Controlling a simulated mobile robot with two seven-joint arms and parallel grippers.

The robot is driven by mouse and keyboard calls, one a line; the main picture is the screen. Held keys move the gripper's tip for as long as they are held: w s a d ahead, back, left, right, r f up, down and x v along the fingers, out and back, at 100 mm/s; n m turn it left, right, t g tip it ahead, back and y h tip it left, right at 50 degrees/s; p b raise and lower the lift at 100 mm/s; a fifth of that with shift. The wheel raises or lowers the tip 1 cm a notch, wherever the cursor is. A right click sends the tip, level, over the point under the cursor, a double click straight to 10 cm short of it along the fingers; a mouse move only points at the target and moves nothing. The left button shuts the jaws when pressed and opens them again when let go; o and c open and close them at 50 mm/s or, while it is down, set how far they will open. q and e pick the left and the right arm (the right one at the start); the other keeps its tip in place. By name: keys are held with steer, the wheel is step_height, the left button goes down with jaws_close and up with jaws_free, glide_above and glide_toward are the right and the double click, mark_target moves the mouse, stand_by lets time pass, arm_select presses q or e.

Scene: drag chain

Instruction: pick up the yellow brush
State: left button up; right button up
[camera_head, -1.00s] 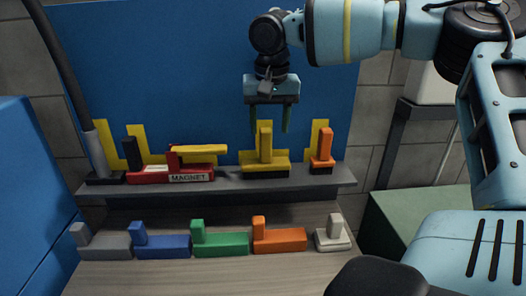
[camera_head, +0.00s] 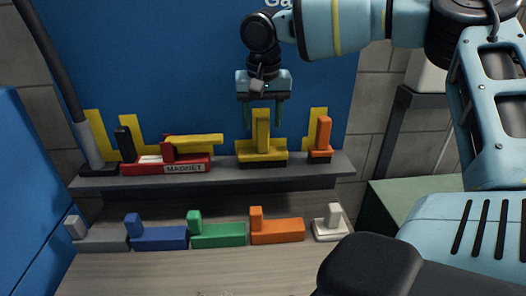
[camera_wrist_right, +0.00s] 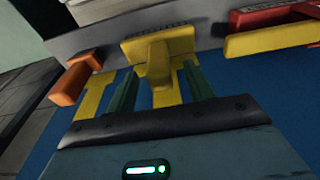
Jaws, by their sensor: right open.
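The yellow brush (camera_head: 262,152) stands on the grey shelf with its upright handle pointing up and dark bristles below. In the right wrist view the yellow brush (camera_wrist_right: 160,50) shows between and beyond the fingers. My right gripper (camera_head: 263,122) is above the brush, with its two green fingers spread on either side of the upright handle. In the right wrist view the fingers of the gripper (camera_wrist_right: 158,92) are apart with the handle between them, and a gap shows on each side. My left gripper is not in view.
The grey shelf (camera_head: 225,179) also holds a red magnet tool (camera_head: 150,166) with a yellow bar on the left and a small orange brush (camera_head: 322,140) close on the right. Grey, blue (camera_head: 160,237), green (camera_head: 218,235), orange (camera_head: 278,231) and white blocks stand in a row below.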

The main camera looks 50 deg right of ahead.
mark_target(263, 130)
steer(key=f, duration=0.3)
steer(key=w+d+f, duration=0.1)
steer(key=shift+f, duration=0.15)
jaws_close()
